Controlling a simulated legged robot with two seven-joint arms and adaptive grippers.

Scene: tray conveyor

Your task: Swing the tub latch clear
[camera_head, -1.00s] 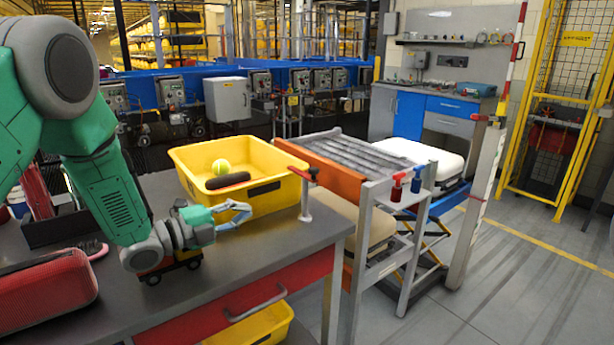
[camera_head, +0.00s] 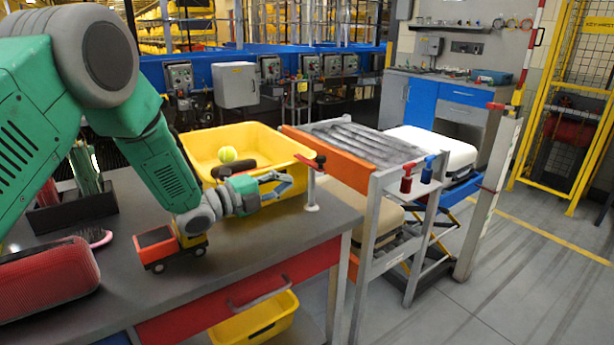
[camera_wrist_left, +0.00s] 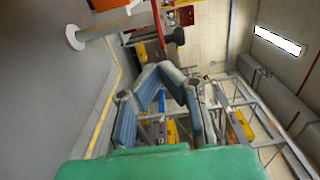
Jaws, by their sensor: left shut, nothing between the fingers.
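The yellow tub (camera_head: 262,136) sits on the grey workbench, with a tennis ball (camera_head: 227,154) and a dark rounded object (camera_head: 234,168) inside. The latch (camera_head: 309,162) is a red bar with a dark end on top of a white post (camera_head: 312,192) at the tub's right corner. Its bar reaches over or beside the tub rim; I cannot tell which. My left gripper (camera_head: 288,182) is shut and empty, in front of the tub and just left of the post, apart from it. In the left wrist view the fingertips (camera_wrist_left: 160,70) meet, and the white post (camera_wrist_left: 74,38) shows upper left. My right gripper is not in view.
A toy truck (camera_head: 170,246) stands on the bench under my left forearm. A red case (camera_head: 45,280) and a black bin (camera_head: 72,212) are at the left. A roller conveyor (camera_head: 365,150) with an orange side panel stands right of the bench.

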